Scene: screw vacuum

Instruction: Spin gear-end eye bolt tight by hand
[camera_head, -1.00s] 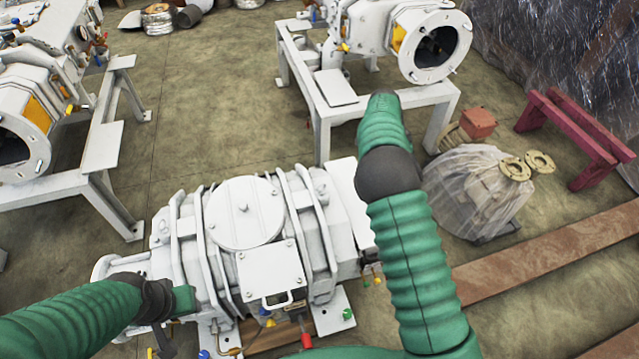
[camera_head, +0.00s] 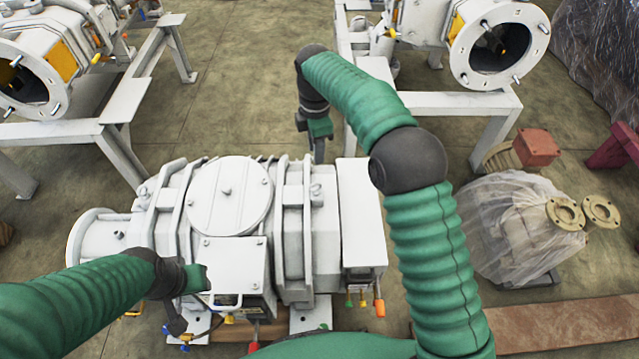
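The white vacuum pump (camera_head: 325,240) lies in the lower middle, with a round lid (camera_head: 228,200) on top. A small upright fitting (camera_head: 316,190) stands on top toward the right end; I cannot tell whether it is the gear-end eye bolt. My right gripper (camera_head: 319,152) points down behind the pump's far edge, above this fitting in the picture and apart from it. Its finger gap does not show. My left gripper (camera_head: 175,318) hangs at the pump's front left, near its base. Its fingers are dark and small, and their opening is unclear.
White machines on frames stand at the back left (camera_head: 110,108) and back right (camera_head: 455,100). A plastic-wrapped part (camera_head: 515,235) and a red box (camera_head: 537,147) lie on the right. Coloured valves (camera_head: 363,302) stick out at the pump's front. Floor behind the pump is clear.

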